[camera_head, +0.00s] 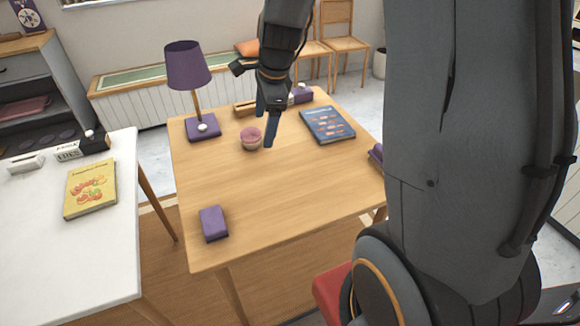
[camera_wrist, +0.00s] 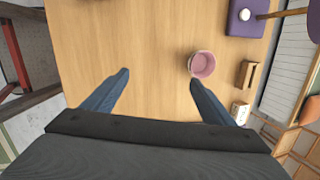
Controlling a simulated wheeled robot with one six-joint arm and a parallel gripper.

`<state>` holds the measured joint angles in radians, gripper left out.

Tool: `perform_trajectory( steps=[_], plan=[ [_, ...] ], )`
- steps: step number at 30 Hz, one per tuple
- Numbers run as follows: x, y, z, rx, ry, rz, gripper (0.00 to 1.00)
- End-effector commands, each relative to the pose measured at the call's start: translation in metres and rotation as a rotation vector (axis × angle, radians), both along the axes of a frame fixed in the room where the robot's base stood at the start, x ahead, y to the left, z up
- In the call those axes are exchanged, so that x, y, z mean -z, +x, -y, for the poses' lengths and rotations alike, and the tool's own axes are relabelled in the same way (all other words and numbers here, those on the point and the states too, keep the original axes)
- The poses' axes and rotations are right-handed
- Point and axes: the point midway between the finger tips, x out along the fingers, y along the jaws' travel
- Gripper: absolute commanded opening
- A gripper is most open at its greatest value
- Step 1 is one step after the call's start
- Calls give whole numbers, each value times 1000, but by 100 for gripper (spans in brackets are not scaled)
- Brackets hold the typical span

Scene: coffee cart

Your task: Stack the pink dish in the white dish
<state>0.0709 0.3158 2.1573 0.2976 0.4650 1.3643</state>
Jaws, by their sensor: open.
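The pink dish (camera_head: 251,133) is on the wooden table, near the lamp. A paler, cream-white band shows below it, which looks like the white dish (camera_head: 251,146) with the pink one sitting in it; how deeply it sits I cannot tell. In the wrist view the pink dish (camera_wrist: 203,65) shows as a round pink bowl with a pale edge, just beyond the right fingertip. My gripper (camera_head: 266,121) is open and empty above the table, to the right of the dishes. In the wrist view the gripper (camera_wrist: 159,78) has bare table between its fingers.
A blue book (camera_head: 327,124) lies to the right, and a purple block (camera_head: 213,223) near the front edge. A wooden holder (camera_head: 245,108) is at the back. The middle of the table is clear.

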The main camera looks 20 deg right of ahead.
Motion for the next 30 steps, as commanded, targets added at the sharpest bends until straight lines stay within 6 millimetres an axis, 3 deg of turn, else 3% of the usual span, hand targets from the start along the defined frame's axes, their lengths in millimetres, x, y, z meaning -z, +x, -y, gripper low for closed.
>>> perform_trajectory(
  steps=[1,9,15,21,30],
  plan=[
    [-1,-20,-3,-147,-42,0,78],
    [3,-120,-7,-996,-234,-18,78],
    [7,-175,-6,-1476,-306,-29,78],
    [9,-195,-4,-1667,-325,-33,78],
    [10,-196,-4,-1677,-326,-32,78]
  ],
)
